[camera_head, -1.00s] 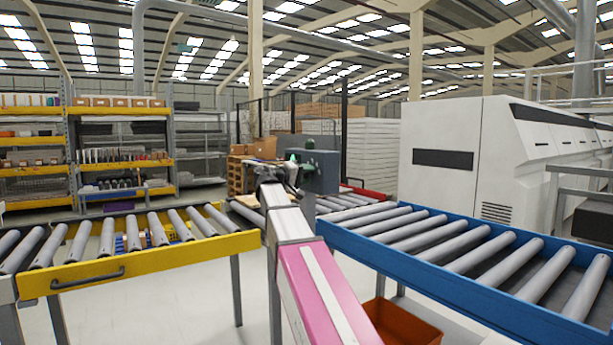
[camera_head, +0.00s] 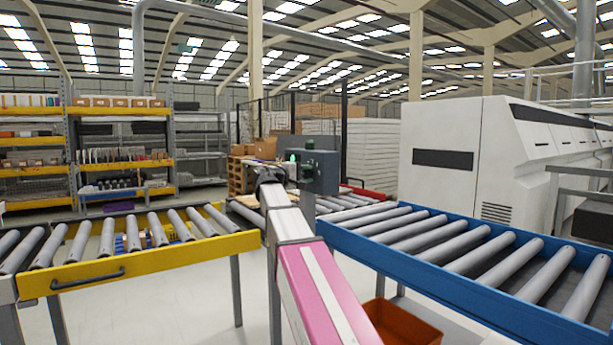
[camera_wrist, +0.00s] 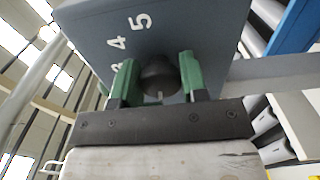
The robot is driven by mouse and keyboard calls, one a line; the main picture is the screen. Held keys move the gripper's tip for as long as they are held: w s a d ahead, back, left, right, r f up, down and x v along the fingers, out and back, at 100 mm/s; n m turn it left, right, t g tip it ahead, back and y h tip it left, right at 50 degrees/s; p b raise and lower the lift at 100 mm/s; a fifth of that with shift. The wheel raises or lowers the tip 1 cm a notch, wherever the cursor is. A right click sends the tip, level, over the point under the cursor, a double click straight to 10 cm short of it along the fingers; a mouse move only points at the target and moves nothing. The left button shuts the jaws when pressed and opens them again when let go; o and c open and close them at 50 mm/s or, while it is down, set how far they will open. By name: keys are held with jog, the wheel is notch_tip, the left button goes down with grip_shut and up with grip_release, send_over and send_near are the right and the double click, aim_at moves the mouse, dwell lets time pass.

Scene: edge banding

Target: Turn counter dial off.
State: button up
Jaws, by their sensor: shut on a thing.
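The counter box (camera_head: 322,172) is a grey housing on a post between the conveyors in the head view. In the wrist view, the same box (camera_wrist: 190,25) fills the top, with white numerals including 4 and 5 on its face. The counter dial (camera_wrist: 158,76) is a dark round knob on that face. My gripper (camera_wrist: 158,80) has its green fingers on either side of the dial and is shut on it. The dial's pointer setting is unclear.
A yellow-framed roller conveyor (camera_head: 150,262) stands at left and a blue-framed one (camera_head: 420,262) at right. An orange bin (camera_head: 402,325) sits low in front. A large white machine (camera_head: 450,150) stands at back right, with shelving (camera_head: 122,140) at back left.

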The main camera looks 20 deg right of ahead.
jog(key=o, duration=0.9)
jog(key=shift+a, duration=0.1)
jog(key=v, duration=1)
jog(key=shift+s+a, duration=0.15)
jog(key=shift+a, duration=0.2)
